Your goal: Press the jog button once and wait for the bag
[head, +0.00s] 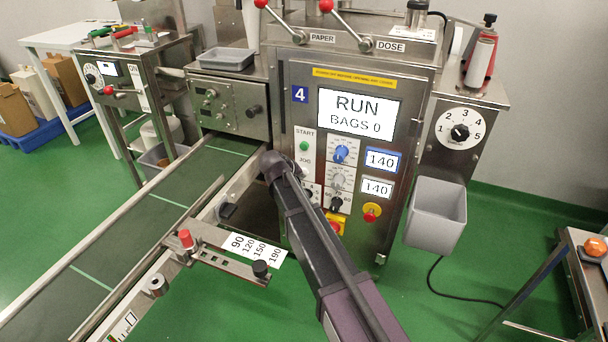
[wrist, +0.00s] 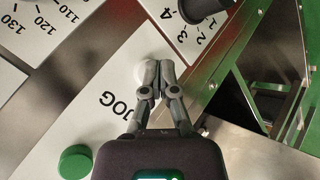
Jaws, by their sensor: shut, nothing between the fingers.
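The display (head: 357,114) on the front panel reads RUN, BAGS 0. The panel carries a JOG label, and in the wrist view a pale round jog button (wrist: 141,75) shows partly behind my fingers. My gripper (wrist: 157,68) is shut and empty, with its fingertips over or against that button. I cannot tell whether they touch it or press it in. No teabag is visible on the green conveyor belt (head: 122,216).
A green start button (head: 304,146) sits above JOG; it also shows in the wrist view (wrist: 75,162). Blue and grey knobs, a black selector (wrist: 196,8) and a red stop button (head: 371,212) are close by. A grey bin (head: 437,214) hangs at right.

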